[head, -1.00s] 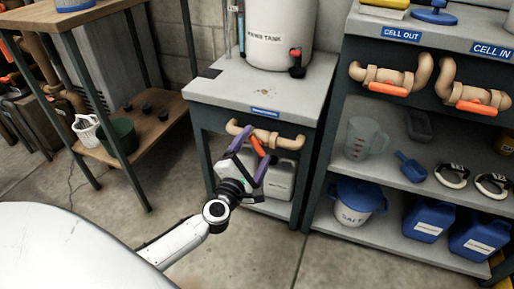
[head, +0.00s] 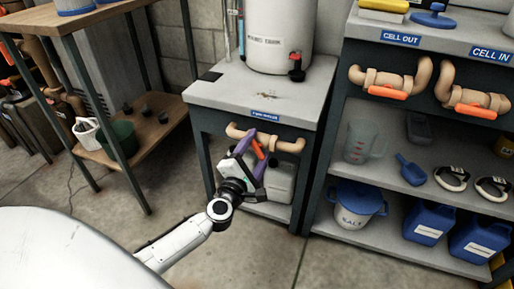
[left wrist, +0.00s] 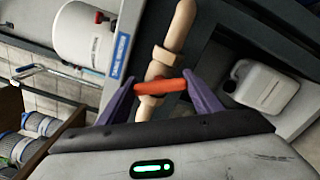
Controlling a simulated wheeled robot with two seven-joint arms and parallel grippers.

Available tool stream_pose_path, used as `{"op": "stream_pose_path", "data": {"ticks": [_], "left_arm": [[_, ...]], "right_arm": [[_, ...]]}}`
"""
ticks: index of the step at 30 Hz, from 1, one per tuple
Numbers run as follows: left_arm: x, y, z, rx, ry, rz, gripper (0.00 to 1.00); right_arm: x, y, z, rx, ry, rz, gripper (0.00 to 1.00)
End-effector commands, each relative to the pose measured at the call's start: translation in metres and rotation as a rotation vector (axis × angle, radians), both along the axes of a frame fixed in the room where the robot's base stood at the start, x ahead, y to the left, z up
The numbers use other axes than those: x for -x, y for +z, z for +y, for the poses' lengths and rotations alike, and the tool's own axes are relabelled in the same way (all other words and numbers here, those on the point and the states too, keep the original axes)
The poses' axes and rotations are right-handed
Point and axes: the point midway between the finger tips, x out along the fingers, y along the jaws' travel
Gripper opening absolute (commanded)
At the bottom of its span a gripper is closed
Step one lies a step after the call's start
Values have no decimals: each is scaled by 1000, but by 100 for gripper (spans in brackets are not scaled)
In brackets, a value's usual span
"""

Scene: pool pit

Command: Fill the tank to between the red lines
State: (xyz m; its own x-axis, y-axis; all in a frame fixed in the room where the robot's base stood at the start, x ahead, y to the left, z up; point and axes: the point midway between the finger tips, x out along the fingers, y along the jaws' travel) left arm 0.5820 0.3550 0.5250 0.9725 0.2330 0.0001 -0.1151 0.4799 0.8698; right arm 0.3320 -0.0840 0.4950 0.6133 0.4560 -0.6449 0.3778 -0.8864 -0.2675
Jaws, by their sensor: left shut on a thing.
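The white tank (head: 278,35) stands on a grey bench (head: 225,88). Its lettering is too blurred to read, and I see no red lines on it. Below the bench top a tan pipe (head: 288,145) carries a valve with an orange handle (head: 259,148). My left gripper (head: 258,149) has its purple fingers at this handle. In the left wrist view, the orange handle (left wrist: 162,87) lies crosswise between the fingers, which are shut on its two ends. My right gripper is not in view.
A pale jug (head: 280,183) stands on the shelf below the valve. At the right, a shelf unit carries two more orange-handled valves (head: 388,93) (head: 475,109), a salt bucket (head: 357,203) and blue jugs (head: 428,222). A wooden shelf (head: 150,125) stands at left.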

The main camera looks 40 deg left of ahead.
Motion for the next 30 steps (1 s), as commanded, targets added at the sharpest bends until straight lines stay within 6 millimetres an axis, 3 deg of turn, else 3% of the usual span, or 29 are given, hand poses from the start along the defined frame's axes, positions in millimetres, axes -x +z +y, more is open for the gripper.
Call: {"op": "stream_pose_path", "data": {"ticks": [16, 30], "left_arm": [[0, 2, 0, -348, 1, 86, 37], [0, 0, 0, -512, 0, 124, 37]], "right_arm": [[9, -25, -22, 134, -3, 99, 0], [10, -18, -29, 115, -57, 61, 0]]}}
